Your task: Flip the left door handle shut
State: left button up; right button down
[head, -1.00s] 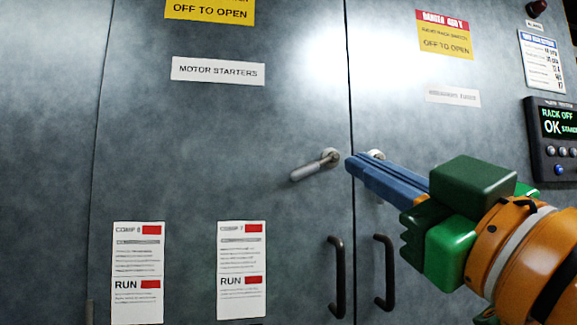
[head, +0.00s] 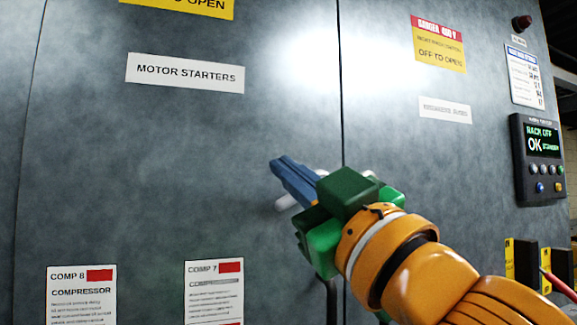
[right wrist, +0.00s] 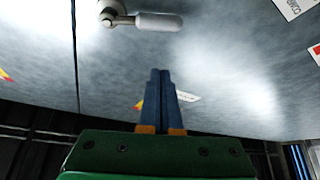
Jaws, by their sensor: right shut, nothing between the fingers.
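The left door handle (head: 285,202) is a grey lever on the left door (head: 130,150), mostly hidden behind my right gripper in the head view. The right wrist view shows it whole: the lever (right wrist: 157,22) extends from a round pivot near the door seam, away from the seam. My right gripper (head: 277,165) has blue fingers closed together with nothing between them. In the head view its tips lie in front of the left door, just above the visible lever end. In the wrist view the fingertips (right wrist: 160,74) appear apart from the lever. My left gripper is out of view.
The right door (head: 420,150) has its own handle (head: 371,175), partly hidden behind my gripper. A control panel (head: 540,160) reads "RACK OFF" and "OK" at the right. The left door's surface around its labels is clear.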

pick_arm(q)
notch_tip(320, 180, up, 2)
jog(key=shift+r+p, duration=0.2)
jog(key=shift+p, duration=0.4)
pick_arm(e)
jog(key=w+f, duration=0.2)
jog(key=w, duration=0.1)
jog(key=shift+d+f, duration=0.15)
jog(key=shift+f, duration=0.05)
jog(key=shift+s, duration=0.1)
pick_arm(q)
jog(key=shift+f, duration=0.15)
pick_arm(e)
jog(key=shift+f, duration=0.15)
pick_arm(q)
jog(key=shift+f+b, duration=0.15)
jog(key=shift+b, duration=0.15)
pick_arm(e)
jog(key=shift+d+f, duration=0.1)
jog(key=shift+f, duration=0.1)
